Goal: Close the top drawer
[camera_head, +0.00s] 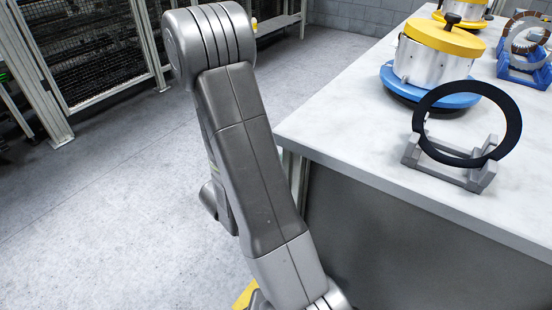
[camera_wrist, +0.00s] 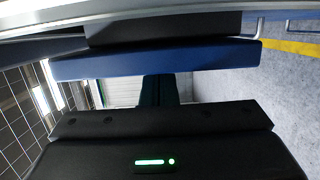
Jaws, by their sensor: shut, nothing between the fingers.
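In the wrist view, a long blue panel (camera_wrist: 155,60) runs across the upper part of the picture and looks like a drawer front. A dark strip lies just above it, under a pale edge. My gripper (camera_wrist: 158,84) is shut and empty, with its dark fingers pointing at the lower edge of the blue panel. The fingertips meet that edge in the picture; I cannot tell whether they touch it. The head view shows no drawer and not my gripper; my grey arm reaches down in front of the workbench there.
The workbench (camera_head: 355,140) has a pale top and a grey side. On it stand a black ring (camera_head: 427,104) on a grey stand (camera_head: 445,165) and a silver drum with a yellow lid (camera_head: 440,38) on a blue base. Open floor (camera_head: 110,215) lies at left, before mesh fencing (camera_head: 85,50).

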